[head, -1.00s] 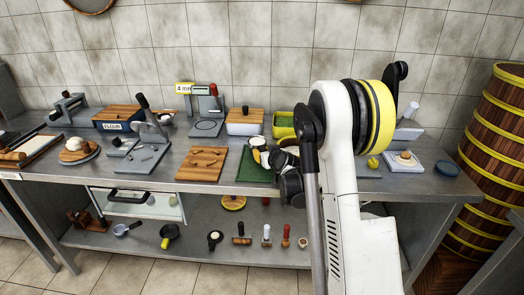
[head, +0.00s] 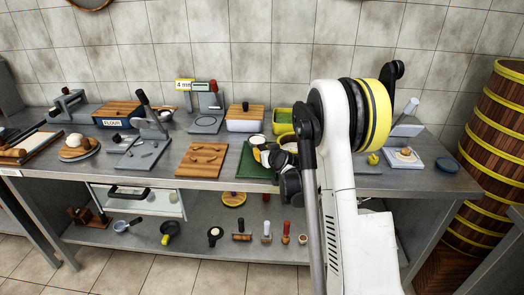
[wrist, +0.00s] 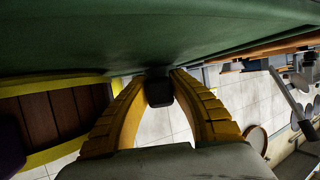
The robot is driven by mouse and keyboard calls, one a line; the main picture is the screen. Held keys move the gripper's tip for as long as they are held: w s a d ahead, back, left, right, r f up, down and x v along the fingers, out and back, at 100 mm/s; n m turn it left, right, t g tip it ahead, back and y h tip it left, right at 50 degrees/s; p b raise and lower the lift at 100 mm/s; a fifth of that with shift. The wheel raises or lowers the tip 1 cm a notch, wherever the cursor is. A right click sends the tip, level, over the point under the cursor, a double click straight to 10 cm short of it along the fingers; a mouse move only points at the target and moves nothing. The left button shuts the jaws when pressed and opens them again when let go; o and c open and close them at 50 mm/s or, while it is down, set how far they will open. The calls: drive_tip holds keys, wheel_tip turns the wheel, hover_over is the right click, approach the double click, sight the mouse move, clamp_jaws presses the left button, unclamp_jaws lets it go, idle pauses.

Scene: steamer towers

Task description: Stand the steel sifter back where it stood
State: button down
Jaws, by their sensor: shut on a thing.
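My gripper (wrist: 160,85) shows in the wrist view as two yellow fingers closed on a small dark block (wrist: 160,92), which looks like the sifter's handle. In the head view my gripper (head: 262,156) is low over the green mat (head: 252,168). A small round cup with a pale top (head: 257,141), which seems to be the steel sifter, stands just beyond the fingers, looking upright. Its lower part is hidden by the gripper, and I cannot tell whether it touches the mat. In the wrist view the green surface (wrist: 150,30) lies very close to the fingertips.
A wooden board (head: 202,160) lies to the left. A white box with a wooden lid (head: 245,122) and a green tub (head: 284,116) stand behind.

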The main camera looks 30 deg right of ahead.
drive_tip(key=shift+f, duration=0.1)
drive_tip(key=c, duration=1.2)
unclamp_jaws()
drive_tip(key=v, duration=1.2)
